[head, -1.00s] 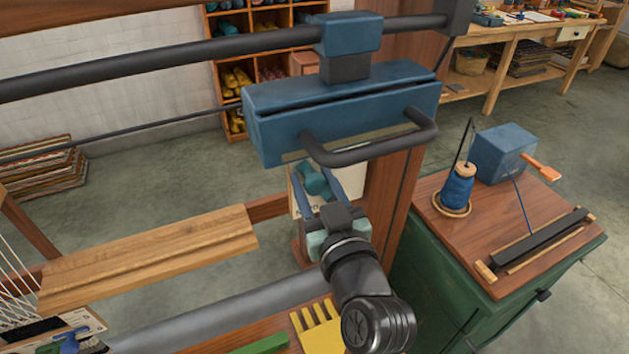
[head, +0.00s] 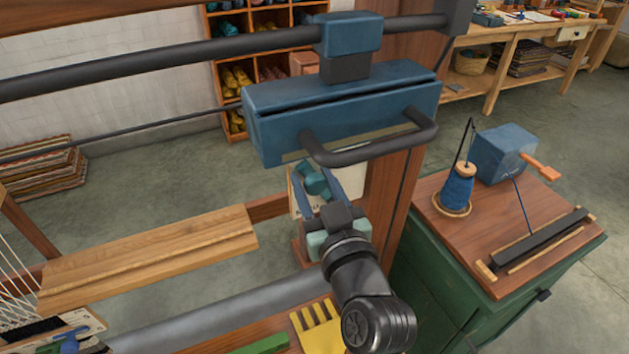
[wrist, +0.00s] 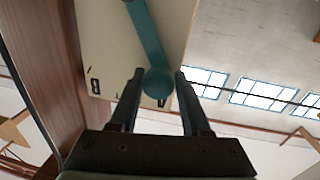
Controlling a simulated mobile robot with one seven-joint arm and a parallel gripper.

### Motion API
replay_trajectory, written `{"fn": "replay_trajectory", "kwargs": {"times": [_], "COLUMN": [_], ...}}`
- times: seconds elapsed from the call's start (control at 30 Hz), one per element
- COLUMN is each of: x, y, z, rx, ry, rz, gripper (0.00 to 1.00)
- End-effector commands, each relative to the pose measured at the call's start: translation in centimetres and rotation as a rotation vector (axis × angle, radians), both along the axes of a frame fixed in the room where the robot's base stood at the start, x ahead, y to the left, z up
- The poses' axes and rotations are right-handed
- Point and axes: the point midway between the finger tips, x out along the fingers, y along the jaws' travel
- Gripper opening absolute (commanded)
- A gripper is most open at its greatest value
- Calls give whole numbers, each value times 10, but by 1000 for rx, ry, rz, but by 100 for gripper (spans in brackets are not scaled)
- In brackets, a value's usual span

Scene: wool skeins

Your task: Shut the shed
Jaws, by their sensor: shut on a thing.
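A teal lever with a round knob (wrist: 158,82) stands against a cream plate (wrist: 100,35) on the loom's brown post. In the head view the teal lever (head: 316,183) shows below the blue housing, partly covered by my fingers. My gripper (head: 320,190) reaches up to it from below. In the wrist view my gripper (wrist: 157,85) has one finger on each side of the knob and is shut on it. White warp threads (head: 14,285) show at the left edge. Their spread is too cut off to judge the shed.
The blue housing (head: 280,122) with its dark handle (head: 370,150) hangs just above my gripper. A wooden beam (head: 150,258) lies left. A yellow comb (head: 322,328) is near my forearm. A green cabinet (head: 440,285) with a blue cone winder (head: 503,153) stands right.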

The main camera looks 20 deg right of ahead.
Motion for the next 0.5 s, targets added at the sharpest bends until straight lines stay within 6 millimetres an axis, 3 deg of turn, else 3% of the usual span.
{"fn": "replay_trajectory", "kwargs": {"times": [0.5], "x": [0], "y": [-14], "z": [6], "rx": [120], "ry": [7], "rz": [-7], "gripper": [0]}}
